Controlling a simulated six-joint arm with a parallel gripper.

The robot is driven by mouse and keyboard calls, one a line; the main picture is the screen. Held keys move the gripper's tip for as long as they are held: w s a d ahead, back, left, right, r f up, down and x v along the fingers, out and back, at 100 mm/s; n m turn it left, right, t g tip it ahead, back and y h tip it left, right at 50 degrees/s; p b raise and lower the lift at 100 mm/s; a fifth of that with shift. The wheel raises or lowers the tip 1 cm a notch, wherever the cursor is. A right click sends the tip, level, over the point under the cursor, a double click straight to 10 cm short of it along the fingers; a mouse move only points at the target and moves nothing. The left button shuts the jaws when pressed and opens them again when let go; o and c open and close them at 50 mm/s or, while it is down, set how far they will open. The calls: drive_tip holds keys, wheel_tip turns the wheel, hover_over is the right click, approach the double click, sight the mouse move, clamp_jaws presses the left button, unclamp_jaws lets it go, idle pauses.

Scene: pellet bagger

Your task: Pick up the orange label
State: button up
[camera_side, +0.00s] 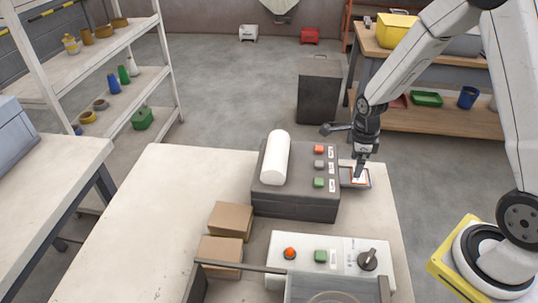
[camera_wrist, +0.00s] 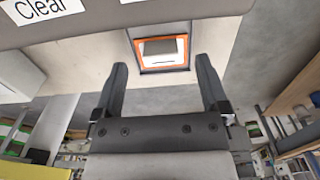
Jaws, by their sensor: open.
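The orange label (camera_side: 355,178) lies in a small dark tray (camera_side: 345,184) at the right end of the dark machine in the side view. In the wrist view the label (camera_wrist: 140,55) shows as an orange border around a white middle with a grey patch on it, framed by the dark tray rim. My gripper (camera_side: 361,172) points down over the tray and partly covers the label in the side view. In the wrist view its two fingers (camera_wrist: 162,63) stand apart with nothing between them, and the label shows beyond the tips. I cannot tell the exact height left.
The dark machine (camera_side: 295,207), with a white roll (camera_side: 275,157) and several buttons, stands right beside the tray. Two cardboard boxes (camera_side: 231,218) and a white control panel (camera_side: 340,248) are nearer the front. The table's (camera_side: 150,225) left part is clear.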

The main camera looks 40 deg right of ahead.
drive_tip(key=shift+f, duration=1.65)
drive_tip(key=c, duration=1.1)
drive_tip(key=shift+o, duration=0.2)
drive_tip(key=shift+r, duration=0.2)
drive_tip(key=shift+r, duration=4.85)
drive_tip(key=shift+r, duration=0.1)
